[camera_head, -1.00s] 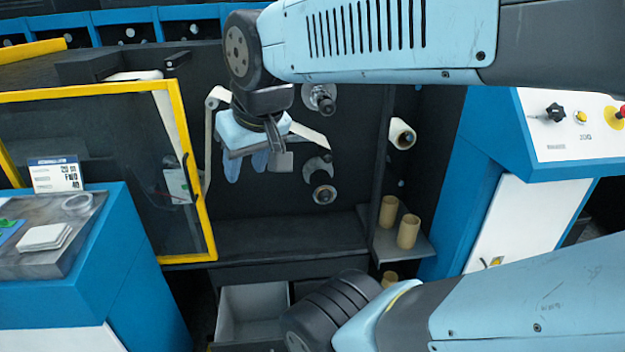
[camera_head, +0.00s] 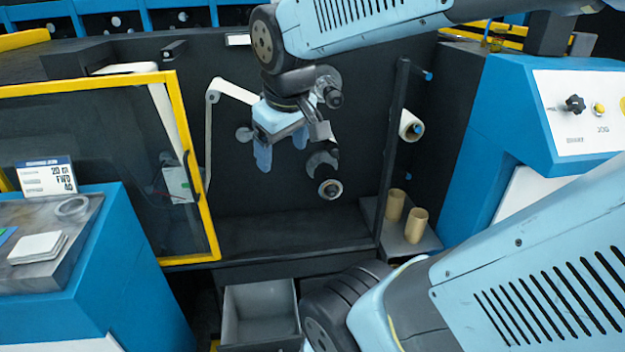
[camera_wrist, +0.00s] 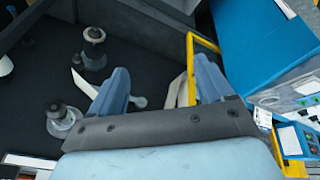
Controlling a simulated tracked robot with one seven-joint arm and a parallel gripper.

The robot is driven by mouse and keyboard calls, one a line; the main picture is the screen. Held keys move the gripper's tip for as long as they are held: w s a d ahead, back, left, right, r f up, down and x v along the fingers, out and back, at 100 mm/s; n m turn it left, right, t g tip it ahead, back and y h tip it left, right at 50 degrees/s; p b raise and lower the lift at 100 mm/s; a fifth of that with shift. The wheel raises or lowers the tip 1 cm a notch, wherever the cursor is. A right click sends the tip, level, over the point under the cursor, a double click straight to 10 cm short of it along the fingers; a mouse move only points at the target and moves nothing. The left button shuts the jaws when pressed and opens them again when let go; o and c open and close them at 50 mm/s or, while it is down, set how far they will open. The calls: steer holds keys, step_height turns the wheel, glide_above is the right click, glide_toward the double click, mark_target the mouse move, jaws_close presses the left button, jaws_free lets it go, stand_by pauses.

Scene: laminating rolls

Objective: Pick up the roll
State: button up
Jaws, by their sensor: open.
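A pale roll (camera_head: 408,126) sits on a peg on the right side of the machine bay, next to a dark upright. Two tan tubes, one (camera_head: 395,205) behind the other (camera_head: 416,226), stand upright on a small shelf below it. I cannot tell which of these is the roll meant. My gripper (camera_head: 282,154) is open and empty in front of the back wall, left of the pale roll and well apart from it. Its blue fingers are spread in the wrist view (camera_wrist: 163,75), with nothing between them touching.
Metal spindles (camera_head: 329,188) protrude from the back wall close to my gripper. A yellow-framed clear door (camera_head: 187,130) stands at left. An open grey drawer (camera_head: 260,312) is below. Blue control cabinets flank the bay. The bay floor (camera_head: 290,232) is clear.

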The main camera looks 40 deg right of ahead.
steer(key=o, duration=0.3)
steer(key=w+d+f+n+g+h, duration=0.1)
steer(key=w+d+f+n, duration=0.1)
steer(key=w+d+f+n+g+h, duration=0.1)
steer(key=w+d+f+n, duration=0.1)
steer(key=w, duration=0.1)
steer(key=w+d+f+n+g+h, duration=0.1)
steer(key=w+d+f+n, duration=0.1)
steer(key=f+n, duration=0.1)
steer(key=shift+w+g, duration=0.3)
steer(key=shift+g, duration=0.1)
steer(key=n+g+h, duration=0.3)
steer(key=n+h, duration=0.5)
steer(key=n, duration=0.7)
glide_toward(327, 183)
steer(key=s+a+r, duration=0.5)
steer(key=w+d+f+n+t+h, duration=0.35)
steer(key=w+f+n, duration=0.25)
steer(key=f+n, duration=0.5)
steer(key=shift+h, duration=0.35)
steer(key=shift+w+d+f, duration=0.1)
steer(key=shift+d+f, duration=0.2)
steer(key=shift+d, duration=1.85)
steer(key=shift+w+d+f, duration=0.1)
steer(key=shift+d+f, duration=0.2)
steer(key=shift+d, duration=1.85)
steer(key=shift+w+d+f, duration=0.1)
steer(key=shift+d+f, duration=0.2)
steer(key=shift+d, duration=1.85)
